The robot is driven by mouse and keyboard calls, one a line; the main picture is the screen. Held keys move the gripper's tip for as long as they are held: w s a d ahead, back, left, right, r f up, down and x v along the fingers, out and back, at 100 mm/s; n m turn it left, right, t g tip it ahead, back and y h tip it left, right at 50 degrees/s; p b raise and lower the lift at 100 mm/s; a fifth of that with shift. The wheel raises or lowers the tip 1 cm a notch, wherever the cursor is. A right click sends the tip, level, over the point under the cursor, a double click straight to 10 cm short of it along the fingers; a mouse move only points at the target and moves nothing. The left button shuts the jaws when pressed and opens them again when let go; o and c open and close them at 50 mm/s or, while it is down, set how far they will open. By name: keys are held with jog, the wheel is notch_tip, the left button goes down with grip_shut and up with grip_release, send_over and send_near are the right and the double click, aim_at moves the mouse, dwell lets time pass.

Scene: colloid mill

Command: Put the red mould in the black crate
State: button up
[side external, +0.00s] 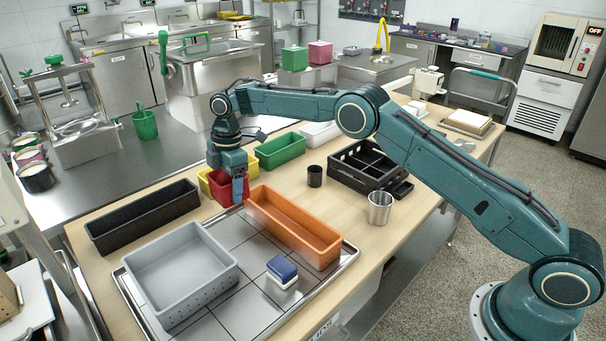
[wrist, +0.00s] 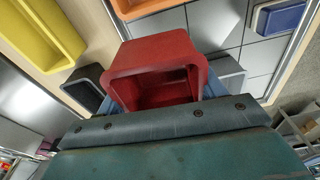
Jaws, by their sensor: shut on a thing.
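The red mould (side external: 219,188) is near the middle of the wooden table, beside the orange mould. It also fills the centre of the wrist view (wrist: 150,52), its open side toward the camera. My gripper (side external: 238,190) points down and is shut on the red mould; in the wrist view its blue fingers (wrist: 160,97) lie on either side of it. I cannot tell whether the mould is clear of the table. The black crate (side external: 352,181), with several compartments, stands to the right of my gripper under my arm, which hides part of its right side.
The orange mould (side external: 293,229), grey bin (side external: 180,270) and blue-and-white block (side external: 283,270) are on the metal tray. A yellow mould (wrist: 40,32), green mould (side external: 281,151) and long black mould (side external: 143,216) are nearby. A black cup (side external: 314,176) and metal cup (side external: 379,208) stand near the crate.

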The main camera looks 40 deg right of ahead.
jog(key=d+r+m, duration=0.4)
jog(key=d+m, duration=0.1)
jog(key=d, duration=0.8)
notch_tip(320, 180, up, 10)
jog(key=f+m+t+h, duration=0.1)
jog(key=m, duration=1.1)
send_over(375, 169)
jog(key=shift+d+r, duration=0.15)
jog(key=shift+r, duration=0.1)
jog(key=shift+f, duration=0.1)
notch_tip(375, 169, down, 20)
jog(key=shift+w+r, duration=0.1)
jog(key=o, duration=1)
jog(key=shift+f, duration=0.2)
jog(key=shift+o, duration=0.2)
